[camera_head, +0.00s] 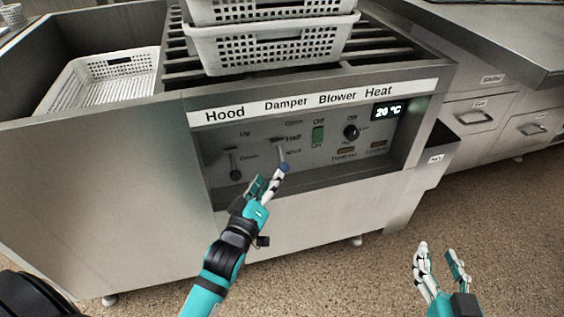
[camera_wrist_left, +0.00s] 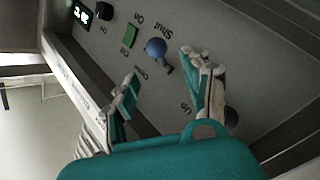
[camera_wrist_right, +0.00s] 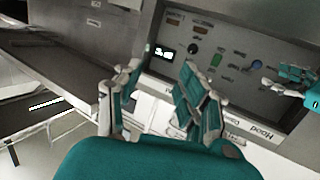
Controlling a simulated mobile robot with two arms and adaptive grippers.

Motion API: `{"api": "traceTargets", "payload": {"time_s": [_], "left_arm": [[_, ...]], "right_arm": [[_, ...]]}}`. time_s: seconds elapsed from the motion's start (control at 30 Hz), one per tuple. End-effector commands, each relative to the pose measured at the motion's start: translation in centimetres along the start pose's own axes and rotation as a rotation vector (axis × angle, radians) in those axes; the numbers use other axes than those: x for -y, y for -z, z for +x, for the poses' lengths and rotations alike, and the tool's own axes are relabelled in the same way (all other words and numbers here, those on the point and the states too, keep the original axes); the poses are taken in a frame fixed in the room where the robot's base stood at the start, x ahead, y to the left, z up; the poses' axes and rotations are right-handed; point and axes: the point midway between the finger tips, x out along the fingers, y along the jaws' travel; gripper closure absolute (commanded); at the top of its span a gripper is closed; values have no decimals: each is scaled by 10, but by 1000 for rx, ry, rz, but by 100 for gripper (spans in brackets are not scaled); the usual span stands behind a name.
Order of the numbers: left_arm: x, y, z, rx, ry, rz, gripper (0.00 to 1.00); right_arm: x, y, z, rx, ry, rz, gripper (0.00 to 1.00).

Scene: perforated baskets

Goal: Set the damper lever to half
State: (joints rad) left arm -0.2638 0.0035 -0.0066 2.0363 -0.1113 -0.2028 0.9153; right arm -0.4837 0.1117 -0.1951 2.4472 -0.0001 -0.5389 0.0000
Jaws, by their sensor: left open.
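The damper lever (camera_head: 284,167) has a blue knob and hangs downward on the panel, its knob just below the "Shut" label. In the left wrist view its blue knob (camera_wrist_left: 156,47) shows beyond the gap between the fingertips. My left gripper (camera_head: 270,181) is open at the knob, fingers spread to either side in the picture. I cannot tell whether a finger touches it. In the right wrist view the knob (camera_wrist_right: 256,65) shows close to the left gripper's fingers. My right gripper (camera_head: 442,258) is open and empty, away from the panel over the floor.
The hood lever (camera_head: 235,172) is left of the damper lever. The green blower switch (camera_head: 318,134) and black heat knob (camera_head: 351,132) are to the right, by the display (camera_head: 388,111). White perforated baskets (camera_head: 270,45) stand above the panel. Floor in front is clear.

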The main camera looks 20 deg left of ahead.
Motion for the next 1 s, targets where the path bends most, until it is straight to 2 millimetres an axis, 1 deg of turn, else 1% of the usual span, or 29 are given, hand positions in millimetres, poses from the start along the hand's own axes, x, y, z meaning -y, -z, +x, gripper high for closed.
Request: {"api": "traceTargets", "payload": {"time_s": [0.03,0.2,0.3,0.4,0.5,0.6,0.87,0.9,1.0], "left_arm": [[0,-1,13,-3,-4,1,51],[1,-1,49,-1,-3,1,51],[0,-1,66,-2,-3,2,51],[1,-1,78,-1,-2,2,51],[0,0,86,0,-1,1,51],[0,0,89,0,0,1,51],[0,0,90,1,0,1,51],[0,0,90,1,0,1,53],[0,0,90,1,0,1,67]], "right_arm": [[2,7,2,-57,4,1,60],[7,43,0,-260,16,5,60],[9,61,-4,-363,21,7,60],[11,74,-8,-443,25,10,60],[12,84,-12,-497,28,12,60],[12,88,-15,-526,30,13,60],[13,90,-16,-534,30,13,60],[13,90,-16,-534,30,13,60],[13,90,-15,-533,30,13,60]]}}
